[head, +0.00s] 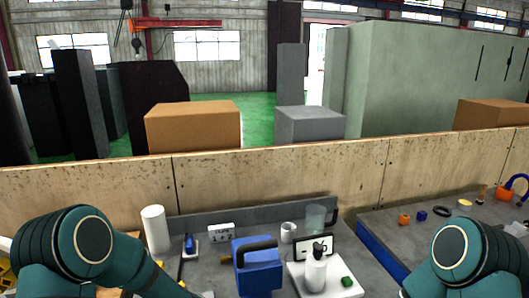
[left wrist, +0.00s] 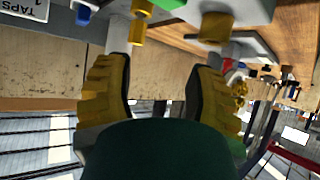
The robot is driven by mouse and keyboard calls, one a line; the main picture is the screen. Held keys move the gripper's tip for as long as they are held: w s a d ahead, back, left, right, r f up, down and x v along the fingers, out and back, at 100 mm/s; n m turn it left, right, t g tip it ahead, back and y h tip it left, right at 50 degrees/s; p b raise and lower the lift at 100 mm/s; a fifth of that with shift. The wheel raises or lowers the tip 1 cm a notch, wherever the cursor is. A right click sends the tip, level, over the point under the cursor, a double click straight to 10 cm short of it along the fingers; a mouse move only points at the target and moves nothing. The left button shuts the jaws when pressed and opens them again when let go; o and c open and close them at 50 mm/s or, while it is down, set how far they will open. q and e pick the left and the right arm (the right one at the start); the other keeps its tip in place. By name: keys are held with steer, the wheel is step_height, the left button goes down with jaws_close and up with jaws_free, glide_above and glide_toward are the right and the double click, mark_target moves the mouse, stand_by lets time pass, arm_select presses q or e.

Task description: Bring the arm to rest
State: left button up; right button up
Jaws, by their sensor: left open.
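My left arm (head: 80,245) comes in at the lower left of the head view, bent at a teal and black joint. Its gripper (left wrist: 164,66) shows in the left wrist view, with two yellow and black fingers spread wide apart. No object is seen held between the fingers. A wooden panel lies behind the gap. My right arm (head: 465,255) shows at the lower right of the head view only as a bent joint, and its gripper is out of frame.
A white cylinder (head: 155,229) stands near my left arm. A wooden barrier (head: 280,180) runs behind the benches.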

arm_select(q)
steer(key=d+f+h, duration=0.1)
steer(key=s+d+f+m+h, duration=0.1)
steer(key=f, duration=0.1)
steer(key=shift+s+d+f+m, duration=0.1)
steer(key=shift+d+f+m, duration=0.2)
steer(key=shift+d, duration=0.1)
steer(key=s+d+f+m+g+h, duration=0.4)
steer(key=s+d, duration=0.3)
steer(key=s, duration=0.4)
steer(key=s+d+f+m+g+h, duration=0.2)
steer(key=s+d+f+h, duration=0.35)
steer(key=s, duration=0.55)
step_height(320, 180, down, 10)
steer(key=d+b, duration=0.1)
steer(key=b, duration=0.9)
steer(key=shift+s+d+r+g, duration=0.25)
steer(key=shift+s+d+g, duration=0.05)
steer(key=shift+s, duration=0.05)
arm_select(e)
step_height(320, 180, down, 11)
steer(key=s, duration=0.1)
steer(key=shift+s+a+r, duration=0.2)
steer(key=shift+a, duration=0.05)
